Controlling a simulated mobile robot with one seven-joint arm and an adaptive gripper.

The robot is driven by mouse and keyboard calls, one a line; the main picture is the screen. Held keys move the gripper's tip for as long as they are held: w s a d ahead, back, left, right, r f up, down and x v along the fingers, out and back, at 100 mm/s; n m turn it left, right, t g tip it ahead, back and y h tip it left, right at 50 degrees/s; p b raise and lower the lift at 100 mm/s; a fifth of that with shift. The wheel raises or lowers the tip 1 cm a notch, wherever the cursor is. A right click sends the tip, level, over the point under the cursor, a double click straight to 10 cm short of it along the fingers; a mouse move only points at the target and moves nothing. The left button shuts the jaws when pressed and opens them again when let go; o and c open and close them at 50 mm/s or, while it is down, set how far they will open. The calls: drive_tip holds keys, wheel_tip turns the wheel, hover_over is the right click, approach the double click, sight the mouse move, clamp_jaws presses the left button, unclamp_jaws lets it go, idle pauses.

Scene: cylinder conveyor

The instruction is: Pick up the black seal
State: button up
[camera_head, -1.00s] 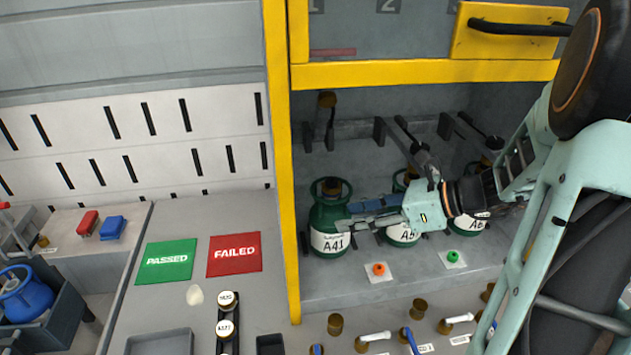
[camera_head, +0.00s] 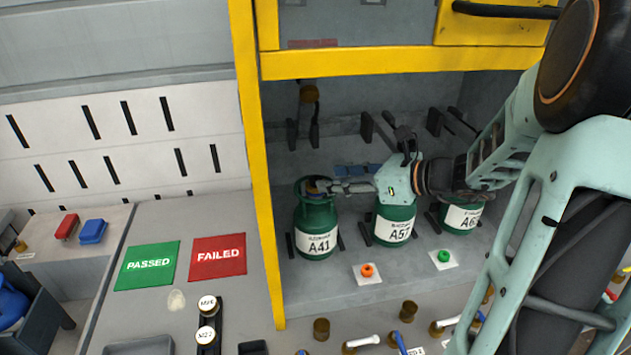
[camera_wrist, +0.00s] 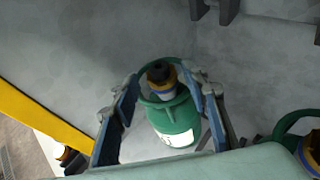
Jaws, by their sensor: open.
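A green cylinder labelled A41 (camera_head: 315,230) stands upright at the left of the bay, and it also shows in the wrist view (camera_wrist: 174,120). Its valve (camera_wrist: 160,80) is brass with a blue-grey band and a dark ring and opening on top. That dark part (camera_wrist: 157,68) may be the black seal; I cannot tell for sure. My gripper (camera_head: 326,187) reaches in from the right at the height of this valve. In the wrist view its open fingers (camera_wrist: 164,84) appear on either side of the cylinder top, with nothing held.
Cylinders A57 (camera_head: 394,226) and another (camera_head: 461,218) stand to the right. A yellow post (camera_head: 254,170) borders the bay at left, and a yellow beam (camera_head: 400,62) crosses above.

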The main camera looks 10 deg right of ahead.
drive_tip(key=x, duration=0.4)
drive_tip(key=shift+s+f, duration=0.1)
drive_tip(key=c, duration=0.8)
